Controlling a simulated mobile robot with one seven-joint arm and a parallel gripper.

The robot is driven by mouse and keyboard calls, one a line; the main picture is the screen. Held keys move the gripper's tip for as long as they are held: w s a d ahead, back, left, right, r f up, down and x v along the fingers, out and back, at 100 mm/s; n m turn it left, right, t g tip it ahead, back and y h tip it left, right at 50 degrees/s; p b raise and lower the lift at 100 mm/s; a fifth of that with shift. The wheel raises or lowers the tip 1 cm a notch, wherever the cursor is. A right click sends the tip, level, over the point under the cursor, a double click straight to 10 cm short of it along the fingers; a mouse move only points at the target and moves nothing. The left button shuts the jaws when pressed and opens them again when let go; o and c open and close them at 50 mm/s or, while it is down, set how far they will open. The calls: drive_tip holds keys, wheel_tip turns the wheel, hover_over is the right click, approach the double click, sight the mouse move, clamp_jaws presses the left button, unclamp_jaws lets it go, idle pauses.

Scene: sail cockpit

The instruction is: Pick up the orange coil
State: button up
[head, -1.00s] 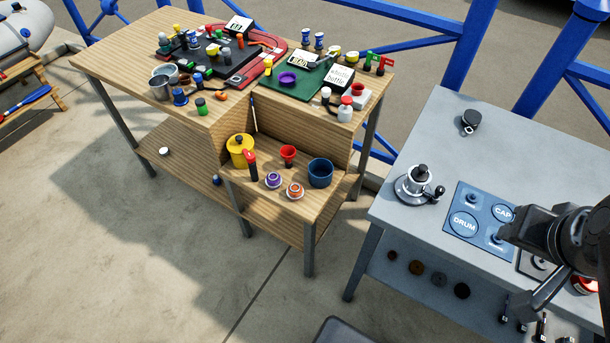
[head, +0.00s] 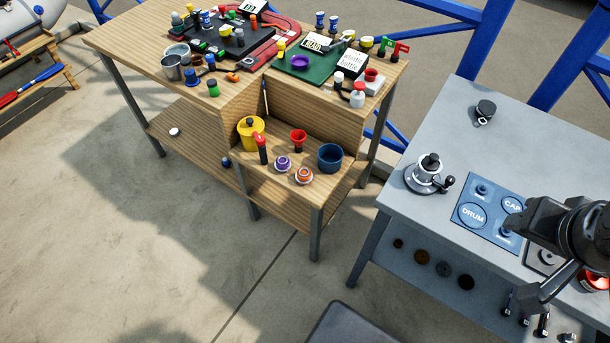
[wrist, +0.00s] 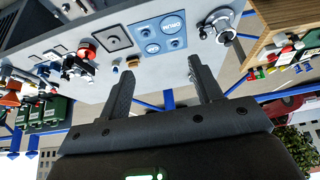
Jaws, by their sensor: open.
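The orange coil (head: 303,175) looks like a small orange ring with a white rim. It sits on the low wooden shelf of the bench in the head view, to the right of a similar purple coil (head: 283,163). My gripper shows in the wrist view (wrist: 160,70) with its two dark fingers wide apart and nothing between them. It is over the grey worktop, far to the right of the orange coil. In the head view my dark arm is at the right edge. I cannot make out the orange coil in the wrist view.
Near the coil stand a blue cup (head: 330,158), a red cup (head: 298,138), a red-topped black flare-like stick (head: 261,148) and a yellow pot (head: 250,133). The upper bench top is crowded. The grey worktop (head: 450,130) carries a winch (head: 428,176). Open floor lies in front.

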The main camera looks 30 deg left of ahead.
drive_tip(key=shift+o, duration=0.9)
